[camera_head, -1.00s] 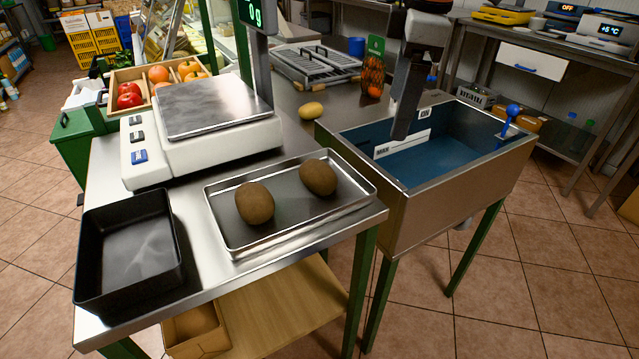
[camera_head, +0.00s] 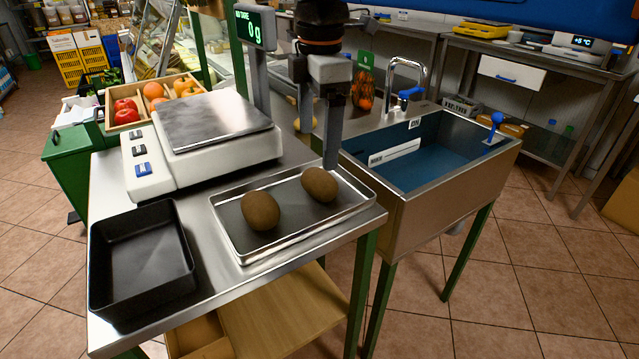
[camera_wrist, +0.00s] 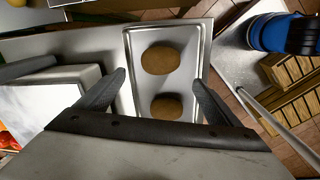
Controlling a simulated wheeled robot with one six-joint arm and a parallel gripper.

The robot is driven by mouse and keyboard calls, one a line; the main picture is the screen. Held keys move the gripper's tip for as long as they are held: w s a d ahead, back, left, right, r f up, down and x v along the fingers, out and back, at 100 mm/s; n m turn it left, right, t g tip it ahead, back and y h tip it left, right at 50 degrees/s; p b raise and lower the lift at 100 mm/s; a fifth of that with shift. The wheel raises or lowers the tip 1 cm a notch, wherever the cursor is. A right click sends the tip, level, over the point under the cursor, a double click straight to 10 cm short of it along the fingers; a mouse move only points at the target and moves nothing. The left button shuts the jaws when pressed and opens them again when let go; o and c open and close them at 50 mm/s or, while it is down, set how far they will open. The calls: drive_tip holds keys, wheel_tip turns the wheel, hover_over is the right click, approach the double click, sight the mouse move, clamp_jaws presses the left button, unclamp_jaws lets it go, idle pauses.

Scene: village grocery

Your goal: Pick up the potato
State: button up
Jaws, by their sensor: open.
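Two brown potatoes lie on a shallow metal tray (camera_head: 236,232) on the steel table. One potato (camera_head: 260,210) is at the left of the tray, the other potato (camera_head: 319,184) at the right. The wrist view shows both, an upper potato (camera_wrist: 161,59) and a lower potato (camera_wrist: 167,105), inside the tray rim (camera_wrist: 128,40). My gripper (camera_head: 319,146) is open and empty, above the tray's back edge behind the right potato. In the wrist view its fingers (camera_wrist: 158,78) are spread to either side of the tray. A paler, yellowish item (camera_head: 292,127) behind the gripper is mostly hidden.
A white scale (camera_head: 205,150) reading 0 g stands behind the tray. An empty black tray (camera_head: 142,262) is at the front left. A sink (camera_head: 425,205) with a tap (camera_head: 405,78) adjoins on the right. A fruit crate (camera_head: 112,128) is behind the scale.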

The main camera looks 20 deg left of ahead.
sight(318, 173)
drive_tip(key=f, duration=0.6)
drive_tip(key=w+f, duration=0.1)
drive_tip(key=f, duration=0.3)
drive_tip(key=shift+c, duration=0.2)
drive_tip(key=shift+r, duration=0.1)
drive_tip(key=c, duration=1.2)
drive_tip(key=shift+r, duration=0.1)
wheel_tip(318, 173, up, 10)
drive_tip(key=shift+f, duration=0.1)
